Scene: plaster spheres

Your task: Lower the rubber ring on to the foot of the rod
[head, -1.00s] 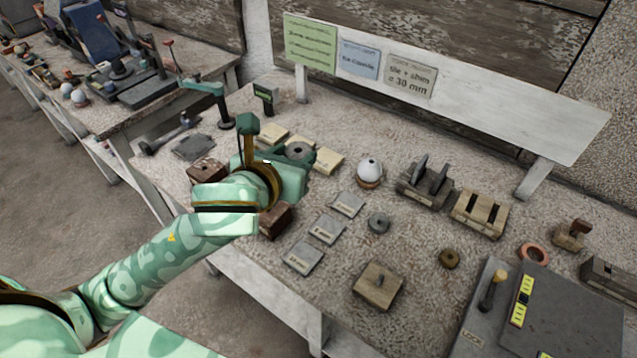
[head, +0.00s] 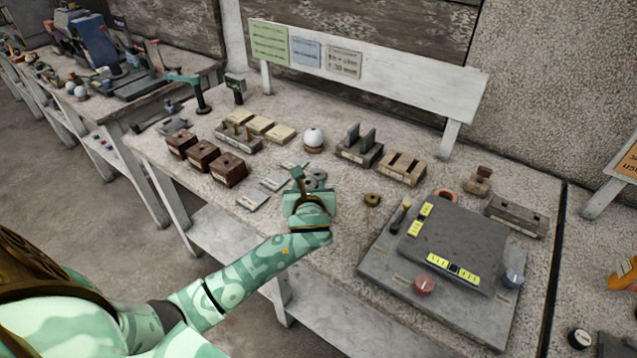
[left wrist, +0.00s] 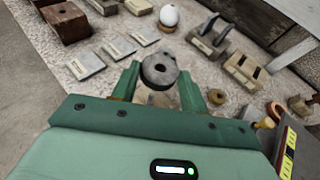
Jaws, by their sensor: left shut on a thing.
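My left gripper (head: 308,203) is shut on a dark grey rubber ring (left wrist: 158,70). In the left wrist view the ring sits between the tips of the two green fingers (left wrist: 158,88), its hole facing the camera. A pale wooden block (left wrist: 160,99) shows partly below the ring, between the fingers. The rod itself is hidden, and I cannot tell whether the ring is around it or above it. My right gripper is not in view.
Flat labelled plates (head: 275,180) and brown blocks (head: 228,169) lie left of the hand. A white ball (head: 313,138) on a stand and slotted blocks (head: 402,167) stand behind. A brass-coloured ring (head: 372,199) and a grey panel (head: 450,250) are to the right.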

